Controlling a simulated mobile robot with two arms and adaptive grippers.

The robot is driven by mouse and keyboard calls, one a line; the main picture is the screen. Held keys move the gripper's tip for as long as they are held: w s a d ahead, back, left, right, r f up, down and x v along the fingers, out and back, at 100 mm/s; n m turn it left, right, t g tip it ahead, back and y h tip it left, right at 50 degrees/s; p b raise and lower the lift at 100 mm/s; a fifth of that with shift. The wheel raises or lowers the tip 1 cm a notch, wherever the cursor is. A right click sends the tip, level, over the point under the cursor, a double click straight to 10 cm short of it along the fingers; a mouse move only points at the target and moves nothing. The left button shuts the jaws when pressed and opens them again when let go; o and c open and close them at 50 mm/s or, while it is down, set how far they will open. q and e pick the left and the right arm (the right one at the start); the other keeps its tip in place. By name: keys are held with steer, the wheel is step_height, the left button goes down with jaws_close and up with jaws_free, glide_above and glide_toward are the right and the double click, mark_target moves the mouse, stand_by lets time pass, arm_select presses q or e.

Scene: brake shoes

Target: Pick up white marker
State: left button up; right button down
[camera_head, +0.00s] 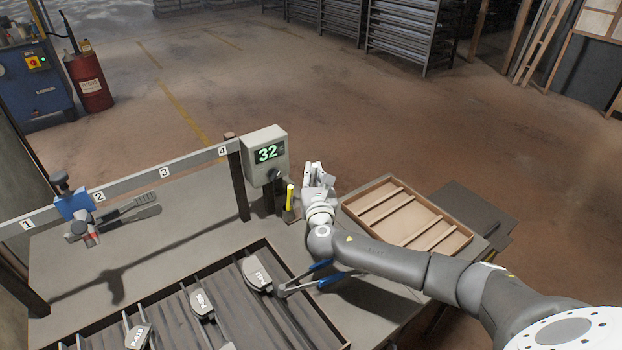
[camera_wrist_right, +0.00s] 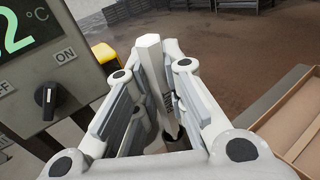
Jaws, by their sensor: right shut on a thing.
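The white marker (camera_wrist_right: 150,62) stands upright between the fingers of my right gripper (camera_wrist_right: 150,110) in the right wrist view. In the head view my right gripper (camera_head: 318,178) is over the back edge of the workbench, just right of the yellow marker (camera_head: 290,198). My right gripper is shut on the white marker. The fingers hide part of the marker's lower body, and its tip is hard to make out. My left gripper is not in view.
A temperature box (camera_head: 265,155) reading 32 stands left of the gripper. A wooden divided tray (camera_head: 452,240) lies to the right. A numbered rail (camera_head: 185,160) runs along the back left.

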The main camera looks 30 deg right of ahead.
steer(key=s+a+r, duration=0.2)
steer(key=s+r, duration=0.6)
steer(key=s, duration=0.4)
step_height(320, 180, up, 7)
steer(key=p, duration=0.7)
steer(key=shift+d+f, duration=0.2)
steer(key=shift+d, duration=0.05)
steer(key=shift+w+f, duration=0.1)
steer(key=shift+f, duration=0.05)
